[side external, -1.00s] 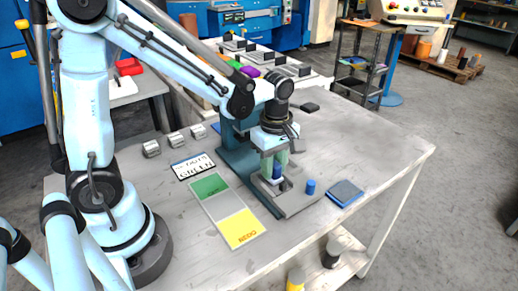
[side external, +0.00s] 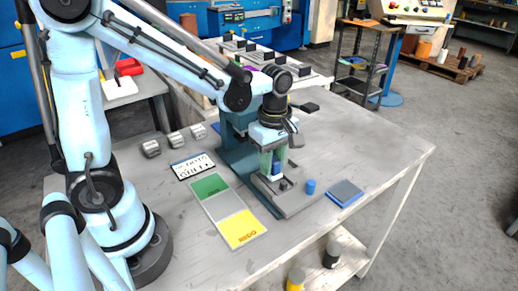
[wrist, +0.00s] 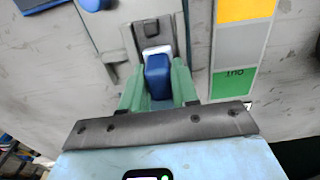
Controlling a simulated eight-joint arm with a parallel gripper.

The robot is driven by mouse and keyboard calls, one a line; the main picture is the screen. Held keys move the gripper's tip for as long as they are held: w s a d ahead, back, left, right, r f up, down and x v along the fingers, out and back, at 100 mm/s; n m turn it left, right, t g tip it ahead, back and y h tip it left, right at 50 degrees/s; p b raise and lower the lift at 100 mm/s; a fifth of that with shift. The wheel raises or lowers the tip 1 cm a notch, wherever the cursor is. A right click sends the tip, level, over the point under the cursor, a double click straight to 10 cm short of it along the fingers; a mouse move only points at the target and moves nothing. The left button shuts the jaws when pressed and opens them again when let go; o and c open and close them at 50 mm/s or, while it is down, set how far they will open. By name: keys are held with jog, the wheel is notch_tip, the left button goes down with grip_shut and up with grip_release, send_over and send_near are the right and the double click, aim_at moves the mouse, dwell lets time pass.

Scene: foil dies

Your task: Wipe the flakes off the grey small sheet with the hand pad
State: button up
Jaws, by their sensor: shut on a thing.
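My gripper (side external: 272,168) has its green fingers closed on the hand pad, a blue block with a white lower edge. The hand pad (wrist: 158,72) sits between the fingers in the wrist view, over the bed of the teal press. A small grey plate (wrist: 152,32) with a dark knob shows just beyond the pad; it may be the grey small sheet, but I cannot be sure. The pad hides part of the bed, and I cannot tell whether it touches. I cannot make out flakes.
The press (side external: 240,158) stands close behind my gripper. A green, grey and yellow board (side external: 228,211) and a lettered card (side external: 193,166) lie left.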

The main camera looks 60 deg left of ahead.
jog(key=shift+r, duration=2.75)
jog(key=m, duration=0.1)
jog(key=r+m, duration=0.1)
jog(key=m, duration=0.2)
jog(key=shift+a+r+m, duration=0.15)
jog(key=shift+r+m, duration=0.15)
jog(key=shift+r, duration=0.05)
jog(key=m, duration=0.1)
jog(key=r+m, duration=0.1)
jog(key=m, duration=0.1)
jog(key=r+m, duration=0.1)
jog(key=m, duration=0.1)
jog(key=shift+a, duration=0.15)
jog(key=r+m, duration=0.1)
jog(key=m, duration=0.1)
jog(key=r+m, duration=0.1)
jog(key=m, duration=0.2)
jog(key=r+m, duration=0.1)
jog(key=m, duration=0.2)
jog(key=shift+s+a, duration=0.2)
